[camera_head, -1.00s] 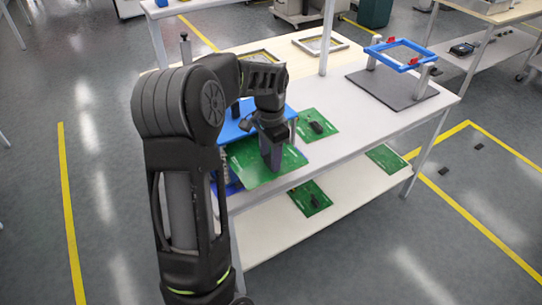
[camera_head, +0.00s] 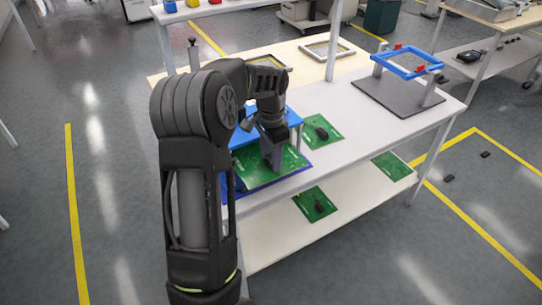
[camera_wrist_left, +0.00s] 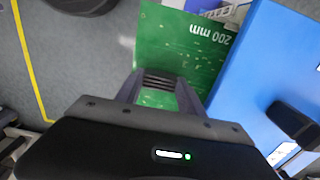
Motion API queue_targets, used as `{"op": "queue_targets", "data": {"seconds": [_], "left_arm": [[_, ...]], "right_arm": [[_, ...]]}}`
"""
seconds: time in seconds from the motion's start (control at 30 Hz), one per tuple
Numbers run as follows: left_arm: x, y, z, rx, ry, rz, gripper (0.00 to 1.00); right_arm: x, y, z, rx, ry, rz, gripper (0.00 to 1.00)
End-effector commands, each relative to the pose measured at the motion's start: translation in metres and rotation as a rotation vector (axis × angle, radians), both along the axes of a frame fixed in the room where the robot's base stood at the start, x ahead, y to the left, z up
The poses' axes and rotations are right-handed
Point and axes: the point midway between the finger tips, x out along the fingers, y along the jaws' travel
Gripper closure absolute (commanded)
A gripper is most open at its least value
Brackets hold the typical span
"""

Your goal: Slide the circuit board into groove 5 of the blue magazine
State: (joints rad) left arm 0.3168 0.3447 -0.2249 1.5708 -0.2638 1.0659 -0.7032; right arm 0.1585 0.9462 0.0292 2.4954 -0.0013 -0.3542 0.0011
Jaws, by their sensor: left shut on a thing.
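The green circuit board (camera_head: 252,168) is held flat by my left gripper (camera_head: 271,165), whose fingers are shut on its edge. In the left wrist view the board (camera_wrist_left: 160,45) lies between and beyond the fingers (camera_wrist_left: 158,85). The blue magazine (camera_head: 297,116) stands at the table's near left corner, partly hidden behind my arm. Its blue top (camera_wrist_left: 255,70) fills the right of the left wrist view, beside the board. The grooves are hidden, so I cannot tell which one the board lines up with or whether it has entered. My right gripper is out of view.
Another green board (camera_head: 321,131) lies on the white table (camera_head: 365,125). More boards (camera_head: 316,205) lie on the lower shelf (camera_head: 285,238). A blue frame on posts (camera_head: 411,64) stands at the back right. The floor in front is clear.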

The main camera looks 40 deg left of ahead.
Motion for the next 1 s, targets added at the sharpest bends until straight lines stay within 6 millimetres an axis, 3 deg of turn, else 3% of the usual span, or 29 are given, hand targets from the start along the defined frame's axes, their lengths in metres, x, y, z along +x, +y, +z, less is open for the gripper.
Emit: {"op": "queue_targets", "data": {"seconds": [0.37,0.4,0.7,1.0], "left_arm": [[0.0005,0.0004,-0.0013,0.002,-0.002,0.000,1.00],[0.0005,0.0004,-0.0013,0.002,-0.002,0.000,0.53],[0.0002,0.0000,-0.0018,0.001,0.000,0.000,0.29],[-0.0004,-0.0003,-0.0029,-0.001,0.001,0.000,0.29]], "right_arm": [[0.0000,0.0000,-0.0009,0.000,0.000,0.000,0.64],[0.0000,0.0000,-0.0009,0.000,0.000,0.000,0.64],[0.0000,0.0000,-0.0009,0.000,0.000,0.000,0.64],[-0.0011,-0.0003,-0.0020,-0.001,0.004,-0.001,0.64]]}}
